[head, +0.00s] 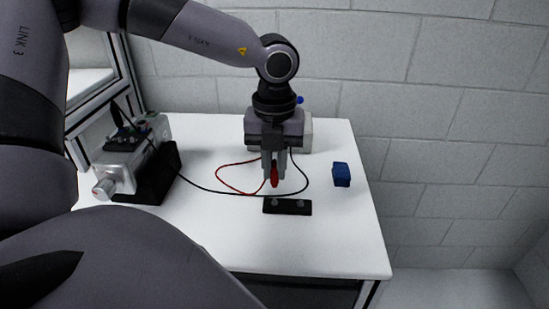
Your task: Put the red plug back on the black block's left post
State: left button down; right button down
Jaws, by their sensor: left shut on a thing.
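My left gripper (275,165) points down over the table and is shut on the red plug (275,177). The plug hangs between the fingertips, just behind and above the left end of the black block (288,211). The black block lies near the table's front and shows two small grey posts on top, a left post (277,202) and a right post (300,203). The plug appears apart from the left post, though the height gap is hard to judge. A red cable (226,187) loops on the table to the left of the plug. My right gripper is not in view.
A blue block (341,174) stands on the white table (330,245) to the right. A grey device with a knob (125,165) stands at the left, with a black cable (215,191) running from it. A grey box (308,133) sits behind my gripper. The front right is clear.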

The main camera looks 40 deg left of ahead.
aim_at(275, 182)
pick_arm(q)
jog(key=shift+f, duration=0.75)
notch_tip(275, 182, down, 2)
jog(key=b, duration=0.3)
jog(key=shift+f, duration=0.3)
jog(key=shift+b, duration=0.4)
jog(key=shift+b, duration=0.3)
jog(key=shift+b, duration=0.85)
dwell(0.5)
jog(key=shift+f, duration=0.15)
dwell(0.5)
jog(key=c, duration=1)
grip_release()
